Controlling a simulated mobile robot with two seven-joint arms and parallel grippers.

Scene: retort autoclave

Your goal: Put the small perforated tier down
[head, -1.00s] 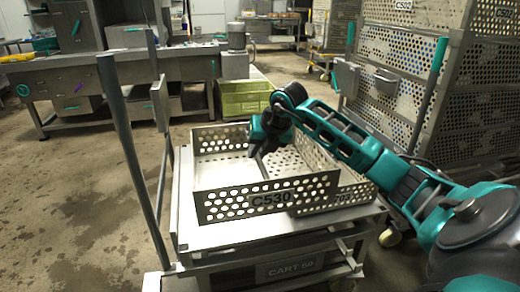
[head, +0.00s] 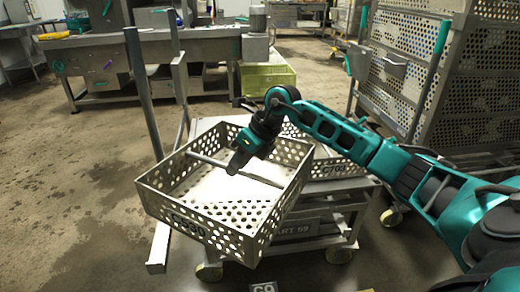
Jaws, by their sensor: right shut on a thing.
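The small perforated tier (head: 252,245), a metal basket marked C530, hangs from my right gripper (head: 236,167). The gripper is shut on the bar across the tier's middle. The tier looks turned and tilted, its near corner low, and it overhangs the cart's front left side. I cannot tell whether any part of it touches the cart. A second perforated tier (head: 338,170) sits on the cart (head: 345,207), partly hidden by my right arm and the held tier. My left gripper is out of view.
A tall perforated rack (head: 425,85) stands at the right. A yellow-green crate (head: 265,80) and a steel bench (head: 130,55) are behind. The floor at left is clear.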

